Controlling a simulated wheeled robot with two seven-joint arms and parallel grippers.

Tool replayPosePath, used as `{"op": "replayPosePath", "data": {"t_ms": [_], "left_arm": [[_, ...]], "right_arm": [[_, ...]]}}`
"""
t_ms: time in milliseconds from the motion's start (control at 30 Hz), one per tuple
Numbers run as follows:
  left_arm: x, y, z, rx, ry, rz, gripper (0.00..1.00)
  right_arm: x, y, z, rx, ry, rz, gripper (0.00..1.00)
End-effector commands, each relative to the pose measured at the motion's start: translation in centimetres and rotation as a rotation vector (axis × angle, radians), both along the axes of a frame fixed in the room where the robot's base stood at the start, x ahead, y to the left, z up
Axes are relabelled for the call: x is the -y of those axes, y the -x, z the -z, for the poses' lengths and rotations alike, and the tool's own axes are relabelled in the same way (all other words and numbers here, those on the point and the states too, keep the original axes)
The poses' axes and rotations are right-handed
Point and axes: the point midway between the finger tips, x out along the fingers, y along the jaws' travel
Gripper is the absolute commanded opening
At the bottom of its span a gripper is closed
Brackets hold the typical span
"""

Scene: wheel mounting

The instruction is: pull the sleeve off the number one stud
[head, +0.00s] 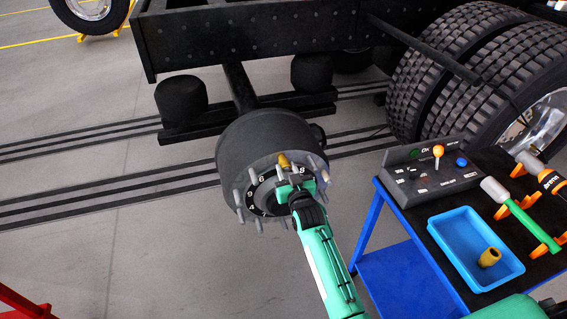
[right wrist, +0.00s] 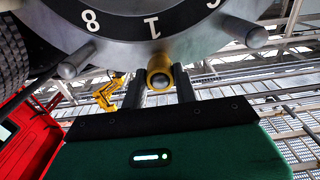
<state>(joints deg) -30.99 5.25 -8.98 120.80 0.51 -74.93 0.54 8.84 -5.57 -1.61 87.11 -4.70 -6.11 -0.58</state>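The brass-coloured sleeve (head: 283,160) sits on a stud at the top of the wheel hub (head: 262,140). In the right wrist view the sleeve (right wrist: 159,72) shows end-on beside the number 1 on the hub face (right wrist: 125,35). My right gripper (head: 297,184) reaches up in front of the hub face. In the right wrist view its two fingers (right wrist: 159,88) stand apart, one on each side of the sleeve, with visible gaps. I cannot tell how far along the sleeve they reach.
Bare studs ring the hub, close to my right gripper. A blue tray (head: 447,262) holding another brass-coloured sleeve (head: 489,257) is on the cart at the right. A control box (head: 430,172) and tools stand there too. Large tyres (head: 440,75) are behind.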

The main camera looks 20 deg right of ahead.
Motion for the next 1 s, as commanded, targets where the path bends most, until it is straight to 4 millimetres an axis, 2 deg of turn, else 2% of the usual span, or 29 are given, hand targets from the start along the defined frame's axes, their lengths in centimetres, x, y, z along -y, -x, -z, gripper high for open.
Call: {"op": "replayPosePath", "data": {"t_ms": [33, 100, 133, 1000], "left_arm": [[0.0, 0.0, 0.0, 0.0, 0.0, 0.0, 0.47], [0.0, 0.0, 0.0, 0.0, 0.0, 0.0, 0.47], [0.0, 0.0, 0.0, 0.0, 0.0, 0.001, 0.47], [0.0, -0.1, -1.7, 0.001, 0.001, 0.001, 0.47]], "right_arm": [[0.0, 0.0, 0.0, 0.001, 0.0, 0.0, 0.17], [0.0, 0.0, 0.0, 0.001, 0.0, 0.0, 0.04], [0.0, 0.0, 0.0, 0.001, 0.0, 0.0, 0.02], [0.1, 2.4, -0.1, 0.0, 0.0, 0.0, 0.02]]}}
